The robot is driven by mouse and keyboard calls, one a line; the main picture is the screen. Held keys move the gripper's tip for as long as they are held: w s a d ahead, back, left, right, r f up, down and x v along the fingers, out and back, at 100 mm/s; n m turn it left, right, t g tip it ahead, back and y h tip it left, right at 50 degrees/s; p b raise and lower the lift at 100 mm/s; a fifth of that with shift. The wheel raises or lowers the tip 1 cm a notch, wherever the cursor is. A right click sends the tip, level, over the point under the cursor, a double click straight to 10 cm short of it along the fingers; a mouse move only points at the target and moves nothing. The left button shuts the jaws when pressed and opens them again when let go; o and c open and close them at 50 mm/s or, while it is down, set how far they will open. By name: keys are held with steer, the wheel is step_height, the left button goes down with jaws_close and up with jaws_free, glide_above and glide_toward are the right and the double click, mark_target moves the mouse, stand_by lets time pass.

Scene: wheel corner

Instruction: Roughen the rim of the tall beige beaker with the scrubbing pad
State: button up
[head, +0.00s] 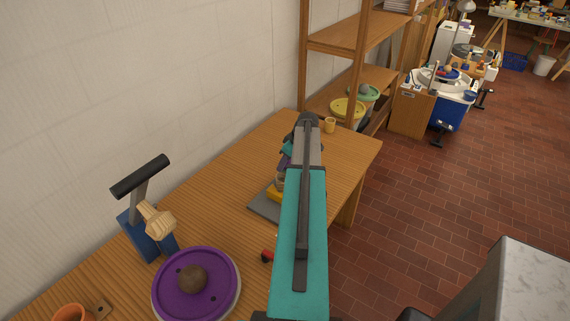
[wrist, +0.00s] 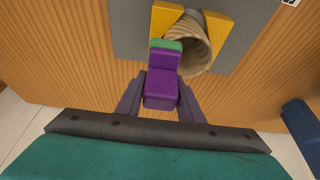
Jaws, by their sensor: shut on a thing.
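The tall beige beaker (wrist: 197,52) has ribbed walls and sits between two yellow blocks on a grey board, its open mouth facing the wrist camera. My gripper (wrist: 161,88) is shut on the purple handle (wrist: 162,78) of the scrubbing pad. The pad's green face (wrist: 168,44) lies at the left edge of the beaker's rim in the wrist view. It overlaps the rim there; I cannot tell whether it touches.
The yellow holder blocks (wrist: 165,18) flank the beaker on the grey board (head: 262,208). A purple wheel (head: 215,283) with a brown lump (head: 192,279) and a blue stand (head: 137,232) are to the left.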

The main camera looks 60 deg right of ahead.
steer(key=shift+w, duration=0.1)
steer(key=shift+w+a, duration=0.65)
steer(key=shift+w, duration=0.2)
steer(key=shift+a, duration=0.1)
steer(key=shift+w+a+b, duration=0.2)
steer(key=shift+a, duration=0.3)
steer(key=shift+w+a+b, duration=0.15)
steer(key=shift+a+b, duration=0.05)
steer(key=shift+a, duration=0.3)
steer(key=shift+s+a+f, duration=0.1)
steer(key=shift+a, duration=0.1)
steer(key=shift+s+a, duration=0.25)
steer(key=shift+a, duration=0.6)
